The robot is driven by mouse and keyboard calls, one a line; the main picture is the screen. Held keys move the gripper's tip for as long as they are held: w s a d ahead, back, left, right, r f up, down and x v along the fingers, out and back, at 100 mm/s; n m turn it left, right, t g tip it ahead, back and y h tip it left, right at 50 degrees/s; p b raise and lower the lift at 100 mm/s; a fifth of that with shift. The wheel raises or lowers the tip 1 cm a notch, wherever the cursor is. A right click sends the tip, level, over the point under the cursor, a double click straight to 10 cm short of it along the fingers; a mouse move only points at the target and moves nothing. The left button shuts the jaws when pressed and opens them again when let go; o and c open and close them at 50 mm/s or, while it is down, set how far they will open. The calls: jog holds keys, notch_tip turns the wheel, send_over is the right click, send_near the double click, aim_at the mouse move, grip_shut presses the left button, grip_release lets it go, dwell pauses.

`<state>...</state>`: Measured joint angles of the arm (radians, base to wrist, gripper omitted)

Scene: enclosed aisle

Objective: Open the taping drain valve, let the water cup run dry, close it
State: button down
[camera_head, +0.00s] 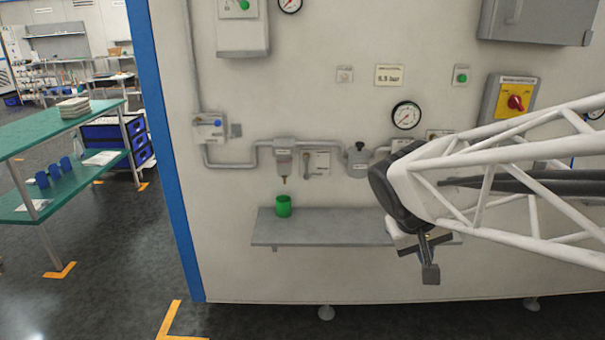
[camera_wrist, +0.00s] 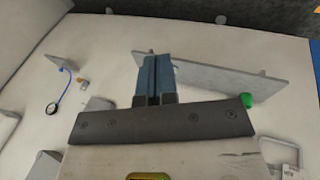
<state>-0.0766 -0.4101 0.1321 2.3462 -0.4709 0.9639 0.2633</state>
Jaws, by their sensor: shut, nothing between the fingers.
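A water cup (camera_head: 284,165) hangs below the pipe on the pale wall panel. A small brass drain fitting (camera_head: 284,180) points down from its bottom; its valve position is too small to tell. A green cup (camera_head: 283,205) stands upright on the grey shelf (camera_head: 330,229), below the fitting and apart from it. It also shows at the shelf's right end in the wrist view (camera_wrist: 247,100). My gripper (camera_head: 431,273) is shut and empty, pointing down near the shelf's right end, well right of the water cup. Its closed fingers show in the wrist view (camera_wrist: 153,75).
Right of the water cup are a small labelled panel (camera_head: 317,162), a grey pot-shaped fitting (camera_head: 358,161) and a round gauge (camera_head: 406,115). A blue-handled valve (camera_head: 214,122) is at the left. A red-yellow switch (camera_head: 514,102) is upper right. The shelf's middle is clear.

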jog(key=w+a+n+t+h, duration=0.15)
jog(key=w+h, duration=0.25)
jog(key=w, duration=1.2)
jog(key=n+t+y, duration=0.1)
jog(key=n+t, duration=0.8)
jog(key=t, duration=0.3)
send_near(306, 169)
jog(key=s+a+f, duration=0.2)
jog(key=f, duration=0.1)
jog(key=shift+s+a, duration=0.15)
jog(key=shift+a, duration=0.2)
jog(key=x, duration=1)
